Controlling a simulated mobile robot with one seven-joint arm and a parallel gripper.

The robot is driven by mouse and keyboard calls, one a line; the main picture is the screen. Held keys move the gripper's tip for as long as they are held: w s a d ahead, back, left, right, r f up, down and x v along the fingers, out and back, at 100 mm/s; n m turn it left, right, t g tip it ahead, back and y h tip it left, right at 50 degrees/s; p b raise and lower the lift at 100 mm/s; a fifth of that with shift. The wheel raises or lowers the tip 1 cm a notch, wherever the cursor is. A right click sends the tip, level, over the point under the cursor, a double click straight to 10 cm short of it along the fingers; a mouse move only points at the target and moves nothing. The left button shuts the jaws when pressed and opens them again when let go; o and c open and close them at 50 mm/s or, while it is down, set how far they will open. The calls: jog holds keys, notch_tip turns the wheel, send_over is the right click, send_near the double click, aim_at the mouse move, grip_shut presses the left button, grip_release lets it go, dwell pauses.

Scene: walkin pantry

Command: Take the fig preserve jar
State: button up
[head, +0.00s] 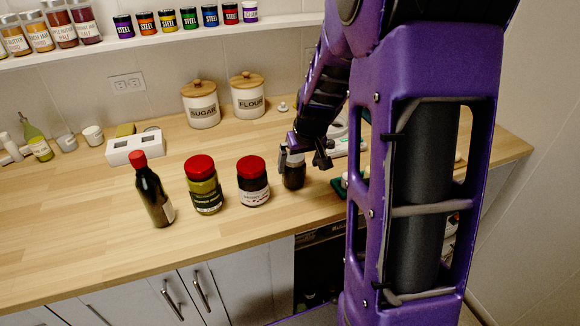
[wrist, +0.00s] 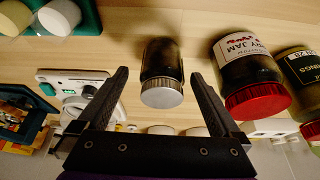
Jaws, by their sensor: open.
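A small dark jar with a silver lid (head: 293,175) stands upright on the wooden counter, at the right end of a row. Its label cannot be read, so I cannot confirm that it is the fig preserve. My gripper (head: 304,159) is open at this jar and partly covers its top. In the wrist view the dark jar (wrist: 162,65) lies between the two spread fingers of my gripper (wrist: 159,73), with visible gaps on both sides. The fingers do not appear to touch it.
A red-lidded jam jar (head: 253,182) stands close left of the dark jar; it also shows in the wrist view (wrist: 247,60). A red-lidded green jar (head: 204,186) and a dark bottle (head: 151,190) stand further left. Canisters (head: 200,105) are behind. The front counter is clear.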

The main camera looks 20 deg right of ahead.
aim_at(294, 170)
jog(key=shift+w+x, duration=0.15)
jog(key=shift+x, duration=1.2)
jog(key=shift+w+x, duration=0.2)
jog(key=shift+x, duration=1.15)
jog(key=shift+a+r, duration=0.2)
jog(key=shift+c, duration=0.2)
grip_shut()
